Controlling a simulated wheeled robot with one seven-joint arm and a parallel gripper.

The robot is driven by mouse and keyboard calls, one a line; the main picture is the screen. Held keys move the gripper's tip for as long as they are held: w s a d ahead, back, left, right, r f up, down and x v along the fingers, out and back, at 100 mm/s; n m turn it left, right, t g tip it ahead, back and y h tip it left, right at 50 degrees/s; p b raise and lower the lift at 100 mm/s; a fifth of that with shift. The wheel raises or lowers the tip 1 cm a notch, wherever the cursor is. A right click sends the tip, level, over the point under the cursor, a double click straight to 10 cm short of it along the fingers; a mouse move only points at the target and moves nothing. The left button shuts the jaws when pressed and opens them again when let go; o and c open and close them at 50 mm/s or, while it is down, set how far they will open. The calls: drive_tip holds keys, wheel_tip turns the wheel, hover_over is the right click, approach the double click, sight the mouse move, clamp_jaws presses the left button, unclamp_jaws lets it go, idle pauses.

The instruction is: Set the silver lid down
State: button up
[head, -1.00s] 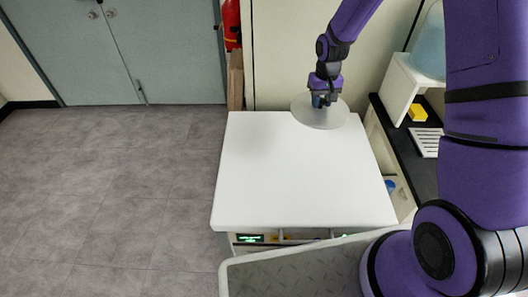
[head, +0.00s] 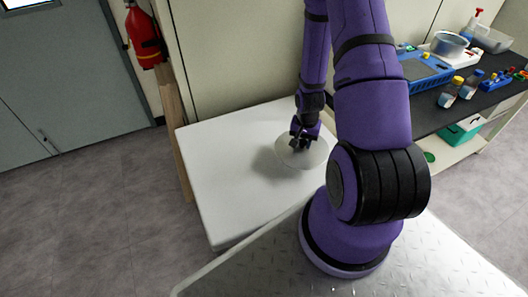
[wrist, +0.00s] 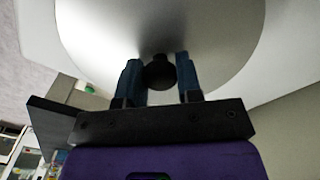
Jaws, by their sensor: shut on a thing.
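The silver lid (head: 312,155) is a round, shallow disc with a small black knob (wrist: 158,72) at its centre. My gripper (head: 301,139) is shut on that knob, with a blue finger on each side of it in the wrist view (wrist: 158,62). The lid hangs roughly level beneath the gripper, over the right part of the white cabinet top (head: 220,165). A soft shadow lies to its left on that top. I cannot tell whether its underside touches the surface. My arm hides part of the cabinet's right side in the head view.
The white top is bare to the left and front of the lid. A dark bench (head: 478,105) at the right holds a blue tray (head: 425,72), bottles and a clear bowl (head: 450,44). A red extinguisher (head: 143,38) hangs at the back left.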

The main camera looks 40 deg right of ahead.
drive_tip(key=shift+s+d+f, duration=0.1)
drive_tip(key=shift+s+f, duration=0.05)
drive_tip(key=shift+s, duration=0.35)
drive_tip(key=shift+m, duration=0.3)
drive_tip(key=w+a, duration=0.3)
drive_tip(key=a, duration=0.1)
drive_tip(key=w+a+f, duration=0.1)
drive_tip(key=w+a, duration=0.5)
drive_tip(key=a, duration=0.1)
drive_tip(key=shift+w+a+f, duration=0.3)
drive_tip(key=shift+w, duration=0.1)
drive_tip(key=shift+w+a+f, duration=0.1)
drive_tip(key=shift+a+f, duration=0.05)
drive_tip(key=shift+f, duration=1.6)
drive_tip(key=shift+f, duration=0.1)
drive_tip(key=o, duration=1)
